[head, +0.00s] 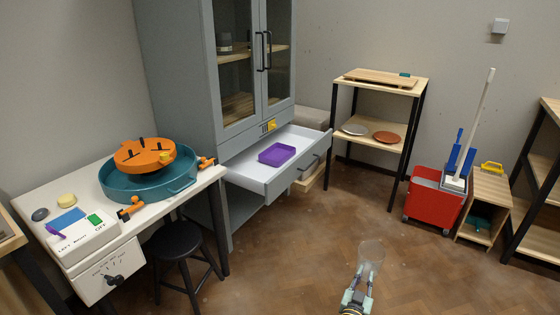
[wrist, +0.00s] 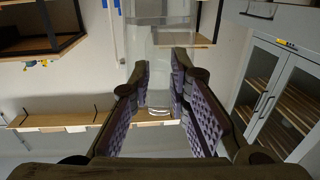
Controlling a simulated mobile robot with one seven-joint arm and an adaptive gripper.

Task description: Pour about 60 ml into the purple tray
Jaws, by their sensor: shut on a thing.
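The purple tray (head: 277,154) is a shallow rectangular dish lying in the open white drawer (head: 262,182) of the grey cabinet. It looks empty in the head view. My gripper (head: 362,278) is low in the middle of the floor area, well in front of the drawer and to its right. It is shut on a clear glass vessel (head: 371,252), which points up and away from it. In the wrist view, my gripper's pads (wrist: 158,90) close around the same clear vessel (wrist: 147,45). I cannot tell how much liquid is in it.
The grey cabinet (head: 178,75) stands behind the drawer. A white table with a teal basin (head: 125,190) and a black stool (head: 178,242) stand left. A wooden shelf (head: 350,90) and red bucket (head: 433,198) stand right. Floor before the drawer is clear.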

